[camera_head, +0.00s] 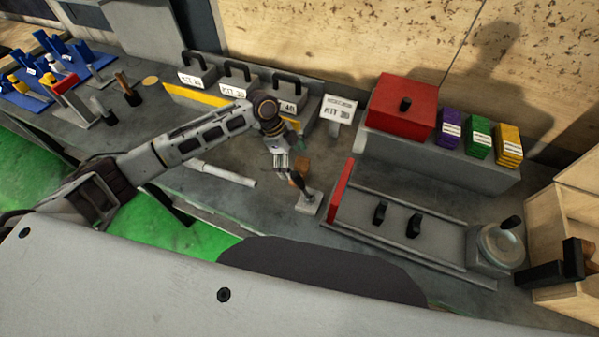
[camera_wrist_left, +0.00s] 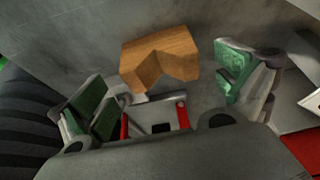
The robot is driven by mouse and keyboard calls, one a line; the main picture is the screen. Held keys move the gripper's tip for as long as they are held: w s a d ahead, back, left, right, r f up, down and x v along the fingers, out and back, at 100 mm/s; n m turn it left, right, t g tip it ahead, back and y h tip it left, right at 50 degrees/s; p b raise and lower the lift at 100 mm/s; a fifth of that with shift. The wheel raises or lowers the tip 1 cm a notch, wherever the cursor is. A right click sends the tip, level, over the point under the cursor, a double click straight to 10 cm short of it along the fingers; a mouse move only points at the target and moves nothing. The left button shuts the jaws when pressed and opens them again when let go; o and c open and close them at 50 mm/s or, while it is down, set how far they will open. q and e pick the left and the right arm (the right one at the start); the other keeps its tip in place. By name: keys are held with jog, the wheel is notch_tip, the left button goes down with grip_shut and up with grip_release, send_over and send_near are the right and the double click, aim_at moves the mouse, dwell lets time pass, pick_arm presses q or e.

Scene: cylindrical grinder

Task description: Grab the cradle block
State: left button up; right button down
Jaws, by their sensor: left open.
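The cradle block, a small brown wooden block with a V-shaped notch, lies on the grey bench in the left wrist view (camera_wrist_left: 160,57). It also shows in the head view (camera_head: 301,172), partly hidden by my left gripper. My left gripper (camera_head: 287,158) is over the bench close to the block. In the left wrist view my left gripper (camera_wrist_left: 165,88) is open, with green-padded fingers spread to either side of the block. Nothing is held between the fingers. Whether a finger touches the block cannot be told. My right gripper does not show.
A grey fixture with a red end plate (camera_head: 341,190) stands right of the gripper. A small light plate (camera_head: 309,203) lies nearby. A pale rod (camera_head: 224,173) lies to the left.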

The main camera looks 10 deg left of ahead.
aim_at(300, 171)
pick_arm(q)
jog(key=shift+p+x, duration=0.5)
jog(key=shift+x, duration=2.1)
jog(key=c, duration=1)
